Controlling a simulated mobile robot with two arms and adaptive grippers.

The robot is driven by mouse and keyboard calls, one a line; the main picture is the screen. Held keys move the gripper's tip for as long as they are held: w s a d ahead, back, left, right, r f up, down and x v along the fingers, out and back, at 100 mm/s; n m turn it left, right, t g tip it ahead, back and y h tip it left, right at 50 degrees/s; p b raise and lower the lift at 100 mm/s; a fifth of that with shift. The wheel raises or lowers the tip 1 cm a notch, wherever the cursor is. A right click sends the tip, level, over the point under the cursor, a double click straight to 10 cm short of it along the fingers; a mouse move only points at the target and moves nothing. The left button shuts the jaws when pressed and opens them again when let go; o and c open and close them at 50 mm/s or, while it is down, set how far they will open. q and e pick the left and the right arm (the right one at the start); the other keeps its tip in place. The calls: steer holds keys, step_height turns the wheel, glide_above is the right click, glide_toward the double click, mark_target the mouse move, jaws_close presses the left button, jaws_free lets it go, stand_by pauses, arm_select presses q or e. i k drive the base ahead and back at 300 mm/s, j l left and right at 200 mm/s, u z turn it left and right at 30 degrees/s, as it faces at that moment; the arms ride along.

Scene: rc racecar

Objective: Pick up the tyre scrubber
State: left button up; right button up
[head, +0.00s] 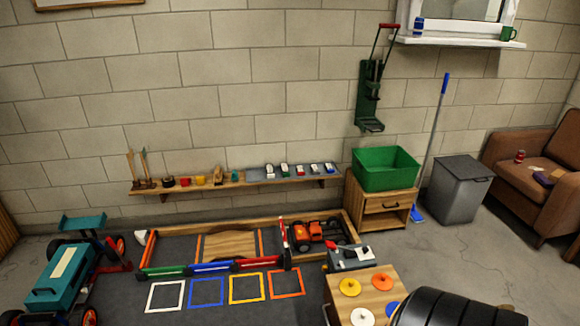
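I cannot tell for sure which thing is the tyre scrubber. Small items stand on the low wall shelf (313,184). Upright long-handled tools (146,168) are at its left end. To their right are a small dark item (169,182), a red one (184,182), a yellow one (199,180) and a light brown item (218,175), too small to make out. Neither of my grippers shows. A dark rounded part at the lower right looks like my own arm.
A low walled track area (218,264) holds an orange truck (318,231). A teal-and-red vehicle (60,272) is at left. A small table with coloured discs (381,275) is at front right. A green bin (387,168), a grey bin (461,188) and an armchair (530,175) stand beyond.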

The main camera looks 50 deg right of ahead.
mark_target(234, 176)
steer(key=z, duration=1.2)
steer(key=u, duration=1.45)
steer(key=z, duration=1.45)
steer(key=i+j, duration=0.15)
steer(key=i, duration=0.25)
steer(key=i+j, duration=0.15)
steer(key=i, duration=0.25)
steer(key=u, duration=0.05)
